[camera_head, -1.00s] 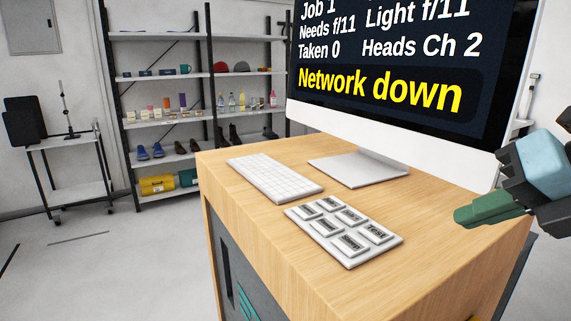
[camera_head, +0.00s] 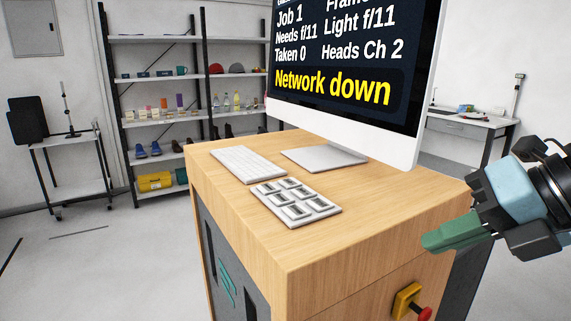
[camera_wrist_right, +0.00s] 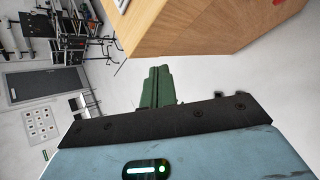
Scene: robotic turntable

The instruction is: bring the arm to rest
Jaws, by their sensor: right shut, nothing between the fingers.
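My right gripper (camera_head: 428,242) comes in from the right in the head view, with its green fingers pressed together. It is in front of the right side of the wooden desk (camera_head: 330,235) and holds nothing. In the right wrist view the shut green fingers (camera_wrist_right: 158,70) point towards the floor beside the desk, and a corner of the desk (camera_wrist_right: 190,22) shows above them. My left gripper does not show in any view.
On the desk are a button panel (camera_head: 296,204), a keyboard (camera_head: 248,165) and a monitor (camera_head: 345,75) reading "Network down". Shelves (camera_head: 160,80) stand behind. The floor at left (camera_head: 110,265) is clear.

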